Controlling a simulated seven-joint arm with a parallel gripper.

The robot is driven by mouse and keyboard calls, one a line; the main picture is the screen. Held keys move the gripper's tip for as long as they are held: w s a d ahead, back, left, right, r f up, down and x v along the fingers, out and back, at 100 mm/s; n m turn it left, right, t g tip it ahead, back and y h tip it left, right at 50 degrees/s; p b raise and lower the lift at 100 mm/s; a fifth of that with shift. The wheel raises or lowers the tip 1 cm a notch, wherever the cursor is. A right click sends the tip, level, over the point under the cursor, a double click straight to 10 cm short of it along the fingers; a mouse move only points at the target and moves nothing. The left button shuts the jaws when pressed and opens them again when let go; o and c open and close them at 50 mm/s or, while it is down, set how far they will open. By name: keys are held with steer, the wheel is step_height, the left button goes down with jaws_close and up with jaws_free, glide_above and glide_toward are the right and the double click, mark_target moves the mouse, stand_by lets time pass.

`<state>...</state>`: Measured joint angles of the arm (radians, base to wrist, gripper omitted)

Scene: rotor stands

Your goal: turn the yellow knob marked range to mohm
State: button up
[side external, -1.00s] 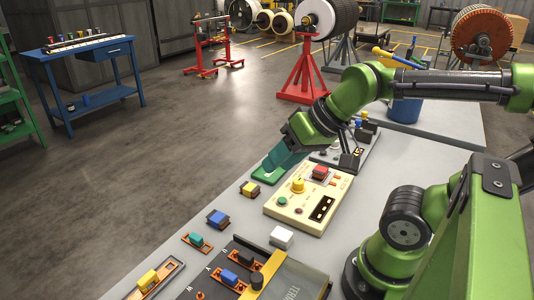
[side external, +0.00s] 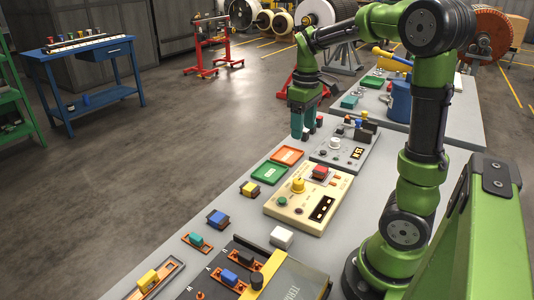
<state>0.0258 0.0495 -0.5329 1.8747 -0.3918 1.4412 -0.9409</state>
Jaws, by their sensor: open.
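The yellow knob (side external: 298,185) stands on the cream instrument panel (side external: 285,207) in the middle of the bench. The range and mohm markings are too small to read.
A grey panel (side external: 340,147) with a white knob stands behind the cream one. A green tray (side external: 269,172) and an orange tray (side external: 287,156) lie near the left edge. A white block (side external: 282,237) and several coloured switches are nearer. A blue container (side external: 399,100) stands behind.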

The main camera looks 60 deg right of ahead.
mark_target(299, 181)
step_height(299, 181, down, 17)
steer(key=shift+a, duration=0.15)
stand_by(0.4)
steer(key=c, duration=1)
steer(key=shift+c, duration=0.2)
